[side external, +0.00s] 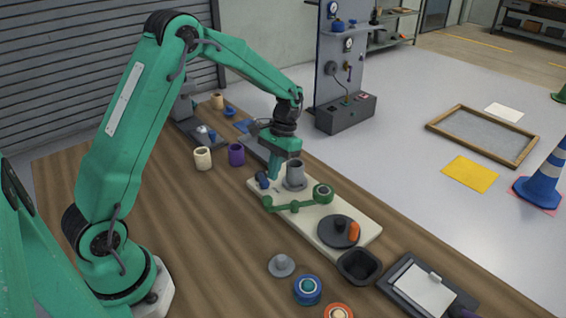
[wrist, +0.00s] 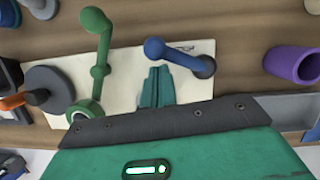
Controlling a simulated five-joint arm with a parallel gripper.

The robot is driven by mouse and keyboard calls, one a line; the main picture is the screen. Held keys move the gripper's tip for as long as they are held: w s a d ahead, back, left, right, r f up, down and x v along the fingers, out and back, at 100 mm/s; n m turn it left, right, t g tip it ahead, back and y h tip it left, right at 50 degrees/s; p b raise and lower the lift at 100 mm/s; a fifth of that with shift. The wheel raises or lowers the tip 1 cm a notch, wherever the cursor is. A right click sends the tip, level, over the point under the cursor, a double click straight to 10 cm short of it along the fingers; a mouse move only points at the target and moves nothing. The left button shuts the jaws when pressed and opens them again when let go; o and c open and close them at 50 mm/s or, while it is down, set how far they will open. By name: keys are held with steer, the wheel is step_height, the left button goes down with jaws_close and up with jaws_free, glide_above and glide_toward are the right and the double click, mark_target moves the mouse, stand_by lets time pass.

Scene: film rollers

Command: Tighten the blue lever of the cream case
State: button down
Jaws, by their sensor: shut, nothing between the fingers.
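The cream case (side external: 322,233) is a flat pale board on the wooden table; it also shows in the wrist view (wrist: 122,62). The blue lever (wrist: 178,56) lies near one end of the case, with a round knob at its left end and a dark pivot at its right. In the side view only a small part of the blue lever (side external: 263,181) shows beneath my gripper. My gripper (side external: 274,172) points down over the case. In the wrist view my gripper's fingers (wrist: 157,76) are together and empty, beside the lever's knob end; I cannot tell whether they touch it.
A green lever (side external: 292,206) and a dark disc with an orange handle (side external: 353,231) are on the case. A grey cylinder (side external: 296,172) stands close to my gripper. A purple cup (side external: 236,155) and a cream cup (side external: 203,158) stand left. The table's near left is clear.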

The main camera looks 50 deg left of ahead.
mark_target(262, 179)
steer(key=shift+s+m, duration=0.4)
steer(key=shift+m, duration=0.2)
stand_by(0.3)
steer(key=shift+s+a, duration=0.2)
steer(key=shift+s, duration=0.4)
steer(key=shift+s+a, duration=0.15)
steer(key=shift+s, duration=0.4)
steer(key=shift+s+a, duration=0.7)
steer(key=shift+s, duration=0.35)
steer(key=shift+s+a, duration=0.15)
steer(key=shift+a, duration=0.35)
steer(key=shift+r, duration=0.1)
steer(key=c, duration=2.2)
jaws_free()
steer(key=shift+w+d+r, duration=0.3)
steer(key=shift+d+r, duration=0.1)
steer(key=shift+r, duration=1.15)
steer(key=shift+w+d+r, duration=0.35)
steer(key=shift+r, duration=1.25)
steer(key=shift+w+d+r, duration=0.3)
steer(key=shift+d+r, duration=0.1)
steer(key=shift+r, duration=1.15)
